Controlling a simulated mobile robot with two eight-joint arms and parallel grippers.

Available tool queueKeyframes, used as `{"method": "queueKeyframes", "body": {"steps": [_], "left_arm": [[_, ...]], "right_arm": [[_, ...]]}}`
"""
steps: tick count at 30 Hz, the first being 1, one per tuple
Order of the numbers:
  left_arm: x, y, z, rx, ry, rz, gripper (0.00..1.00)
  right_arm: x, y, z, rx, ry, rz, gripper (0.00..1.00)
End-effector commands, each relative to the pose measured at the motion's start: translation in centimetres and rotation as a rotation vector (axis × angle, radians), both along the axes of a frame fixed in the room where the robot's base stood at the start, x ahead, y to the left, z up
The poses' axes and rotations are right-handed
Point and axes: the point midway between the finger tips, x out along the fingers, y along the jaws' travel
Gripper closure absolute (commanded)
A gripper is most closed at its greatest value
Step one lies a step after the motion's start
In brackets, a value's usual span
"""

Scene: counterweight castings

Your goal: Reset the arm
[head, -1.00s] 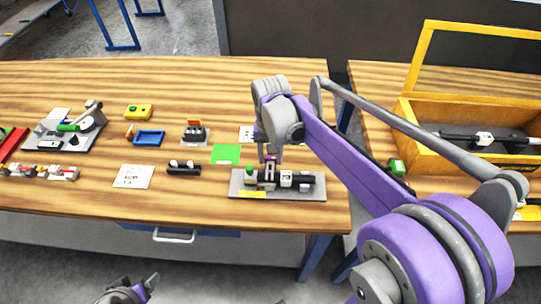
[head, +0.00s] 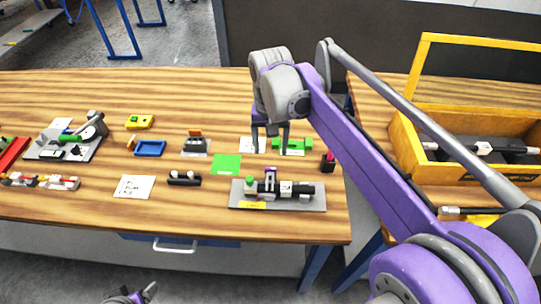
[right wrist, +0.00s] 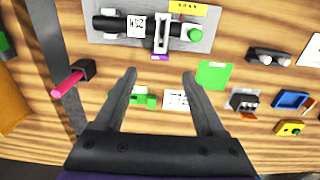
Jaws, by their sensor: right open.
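My right gripper (head: 270,150) is open and empty. It hangs above the table behind the grey fixture plate (head: 310,203). In the right wrist view its two fingers (right wrist: 159,75) are spread wide with nothing between them. The plate bears a black cylinder (head: 303,189) with a white label, a clamp with a purple tip (head: 270,173) and a green knob (head: 250,181). The fixture also shows in the right wrist view (right wrist: 205,42), apart from the fingers. My left gripper (head: 132,298) is cut off at the bottom edge, and its jaws cannot be judged.
A green card (head: 227,164), white card (head: 134,187) and blue tray (head: 150,148) lie left of the gripper. A black holder with a pink-tipped rod (head: 328,162) stands near the table's right edge. A yellow crate (head: 455,168) stands on the right table.

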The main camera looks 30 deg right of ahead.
Motion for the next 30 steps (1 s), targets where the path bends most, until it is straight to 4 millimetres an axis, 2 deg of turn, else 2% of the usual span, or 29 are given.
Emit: {"method": "queueKeyframes", "body": {"steps": [3, 6, 22, 26, 30], "left_arm": [[0.0, 0.0, 0.1, 0.000, -0.001, 0.000, 0.23], [0.0, 0.0, 0.1, 0.000, -0.001, 0.000, 0.23], [0.0, 0.0, 0.1, 0.000, -0.001, 0.000, 0.23], [0.0, 0.0, 0.1, 0.000, -0.001, 0.000, 0.23], [0.0, 0.0, 0.1, 0.000, -0.001, 0.000, 0.23]], "right_arm": [[0.0, 0.0, 1.1, 0.000, 0.000, 0.000, 0.28], [0.0, 0.0, 1.5, 0.000, 0.000, 0.000, 0.28], [-0.2, 0.1, 1.4, -0.001, -0.005, 0.007, 0.28], [-1.8, 1.1, 0.3, -0.009, -0.054, 0.065, 0.28], [-5.4, 2.9, -2.6, -0.033, -0.168, 0.197, 0.28]]}}
